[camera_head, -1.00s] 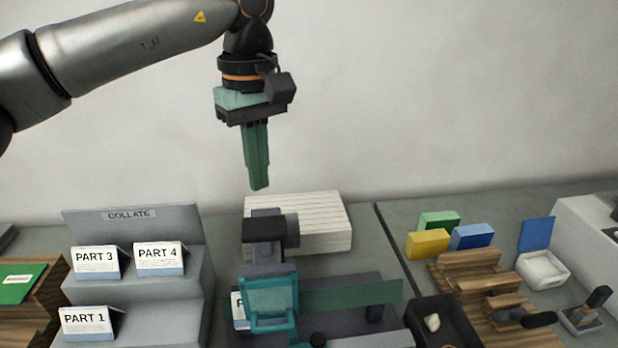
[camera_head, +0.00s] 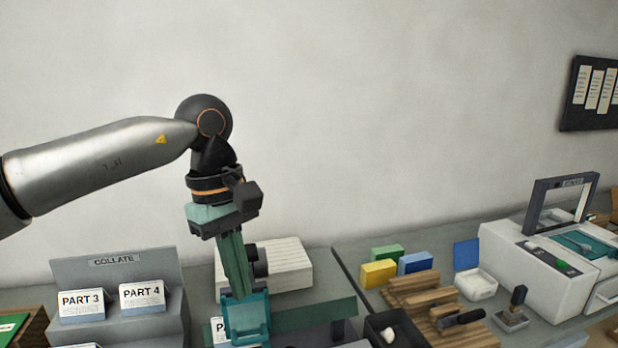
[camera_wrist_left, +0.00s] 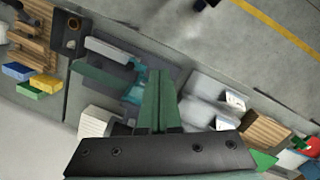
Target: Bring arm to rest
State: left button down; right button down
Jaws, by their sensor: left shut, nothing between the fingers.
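My left arm comes in from the left in the head view. Its gripper (camera_head: 235,285) points down with its green fingers shut and nothing between them. The fingertips overlap the teal part of the bench device (camera_head: 246,318) in the picture; I cannot tell whether they touch it. In the left wrist view the shut fingers (camera_wrist_left: 158,75) stand over the bench, with the device (camera_wrist_left: 118,75) beside them on the left. My right gripper is not in view.
The grey COLLATE stand (camera_head: 118,270) with PART cards is at left. A white paper stack (camera_head: 285,268) lies behind the device. At right are coloured blocks (camera_head: 381,273), a wooden rack (camera_head: 412,290), a black tray (camera_head: 375,325) and a white machine (camera_head: 535,285). The space above the bench is clear.

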pick_arm(q)
jog(key=s+d+f+n+g+h, duration=0.1)
jog(key=s+d+f+g+h, duration=0.25)
jog(key=d, duration=0.45)
jog(key=s+d+f+n+g+h, duration=0.2)
jog(key=s+d+f+h, duration=0.15)
jog(key=d, duration=0.45)
jog(key=d+r+n+t+h, duration=0.1)
jog(key=d+r+n+h, duration=0.1)
jog(key=d+n+h, duration=0.7)
jog(key=w+a+f+n+t+y, duration=0.35)
jog(key=a+f+n+t, duration=0.6)
jog(key=n, duration=0.85)
jog(key=w+a+f+n+t+y, duration=0.2)
jog(key=w+a+f+n+t, duration=0.4)
jog(key=n+t, duration=0.85)
jog(key=s+a+f+n+g+y, duration=0.4)
jog(key=s+a+f+n, duration=0.4)
jog(key=f, duration=0.4)
jog(key=s+a+f+n+g+y, duration=0.5)
jog(key=s+a+f+n, duration=0.3)
jog(key=f, duration=0.5)
jog(key=shift+s+a+f, duration=0.15)
jog(key=shift+s, duration=0.95)
